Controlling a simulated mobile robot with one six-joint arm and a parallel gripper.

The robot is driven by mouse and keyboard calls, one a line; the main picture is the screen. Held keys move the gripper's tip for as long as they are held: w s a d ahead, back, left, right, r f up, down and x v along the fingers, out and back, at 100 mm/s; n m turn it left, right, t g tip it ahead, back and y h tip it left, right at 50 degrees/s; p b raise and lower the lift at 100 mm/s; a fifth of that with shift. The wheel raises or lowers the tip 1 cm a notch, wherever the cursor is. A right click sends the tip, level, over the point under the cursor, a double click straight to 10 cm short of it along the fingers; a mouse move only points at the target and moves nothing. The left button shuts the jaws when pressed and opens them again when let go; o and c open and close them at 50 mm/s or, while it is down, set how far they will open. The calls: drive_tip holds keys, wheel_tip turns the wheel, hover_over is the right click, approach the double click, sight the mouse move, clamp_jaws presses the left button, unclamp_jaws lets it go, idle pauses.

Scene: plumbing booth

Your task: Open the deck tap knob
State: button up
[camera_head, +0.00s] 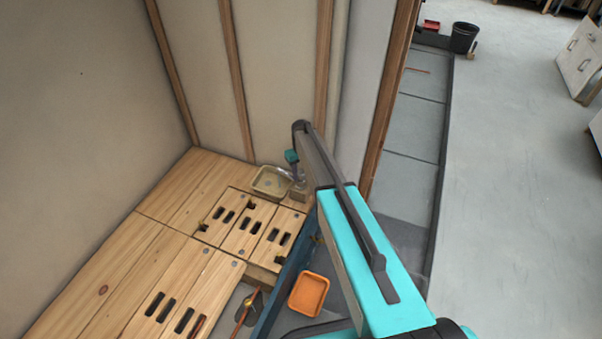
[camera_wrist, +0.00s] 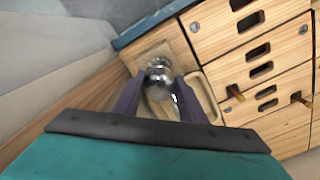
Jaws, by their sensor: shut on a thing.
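The deck tap knob (camera_wrist: 160,82) is a round, shiny metal knob on a tap that stands on a small wooden block (camera_wrist: 146,56). In the wrist view my gripper (camera_wrist: 160,88) has its two dark fingers on either side of the knob, shut on it. In the head view my gripper (camera_head: 296,176) is small and partly hidden by my arm. It is at the tap, at the back right of the wooden deck. The tap's lower body is mostly hidden by the knob and fingers.
A beige tray (camera_head: 271,182) sits right beside the tap. Slotted wooden deck panels (camera_head: 240,225) spread to the left. An orange tray (camera_head: 308,294) lies lower down, past a blue beam (camera_head: 285,275). Stud walls close in the back and left. Open floor (camera_head: 510,200) lies to the right.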

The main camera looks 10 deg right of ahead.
sight(301, 172)
drive_tip(key=shift+a, duration=0.15)
drive_tip(key=o, duration=1.1)
drive_tip(key=shift+c, duration=0.2)
drive_tip(key=shift+r, duration=0.15)
wheel_tip(301, 172, up, 14)
drive_tip(key=shift+f+p, duration=0.2)
drive_tip(key=shift+p, duration=0.1)
